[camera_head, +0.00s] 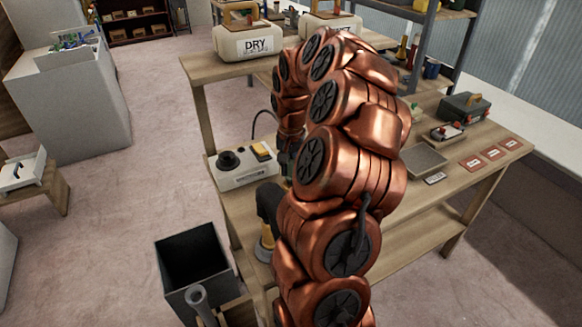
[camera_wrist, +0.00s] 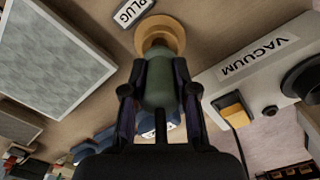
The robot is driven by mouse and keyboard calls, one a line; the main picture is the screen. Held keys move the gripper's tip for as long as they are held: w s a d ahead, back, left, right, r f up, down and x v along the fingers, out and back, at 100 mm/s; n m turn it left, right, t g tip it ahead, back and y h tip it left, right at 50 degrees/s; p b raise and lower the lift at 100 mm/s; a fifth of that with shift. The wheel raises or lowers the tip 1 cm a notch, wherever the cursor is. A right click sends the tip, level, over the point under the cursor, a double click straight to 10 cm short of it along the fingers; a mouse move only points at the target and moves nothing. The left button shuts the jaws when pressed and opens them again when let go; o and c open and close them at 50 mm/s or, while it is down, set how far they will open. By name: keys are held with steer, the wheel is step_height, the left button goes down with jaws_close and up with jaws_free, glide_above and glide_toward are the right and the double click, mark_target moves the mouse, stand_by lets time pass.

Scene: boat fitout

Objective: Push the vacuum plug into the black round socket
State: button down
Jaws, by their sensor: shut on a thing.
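In the wrist view, my gripper (camera_wrist: 160,92) is shut on the grey-green vacuum plug (camera_wrist: 158,75), with one finger on each side. Behind the plug is a round orange-tan holder (camera_wrist: 172,27) beside a "PLUG" label (camera_wrist: 131,12); whether the plug still touches it, I cannot tell. The white vacuum box (camera_wrist: 255,85) is to the right, with a large black round socket (camera_wrist: 305,84) partly cut off by the frame edge. In the head view, the box (camera_head: 240,180) and black socket (camera_head: 230,160) are left of my arm, which hides my gripper and the plug.
The box also carries a yellow switch (camera_head: 262,151). A dark cable (camera_head: 257,120) loops behind it. A grey panel (camera_wrist: 50,52) lies left of the plug in the wrist view. A dark open bin (camera_head: 190,258) stands beside the bench, and "DRY" containers (camera_head: 250,42) stand behind.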

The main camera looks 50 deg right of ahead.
steer(key=shift+f+b, duration=0.9)
steer(key=shift+f, duration=0.3)
stand_by(0.3)
steer(key=c, duration=0.8)
jaws_free()
steer(key=shift+r, duration=0.15)
step_height(320, 180, up, 11)
steer(key=shift+r, duration=0.35)
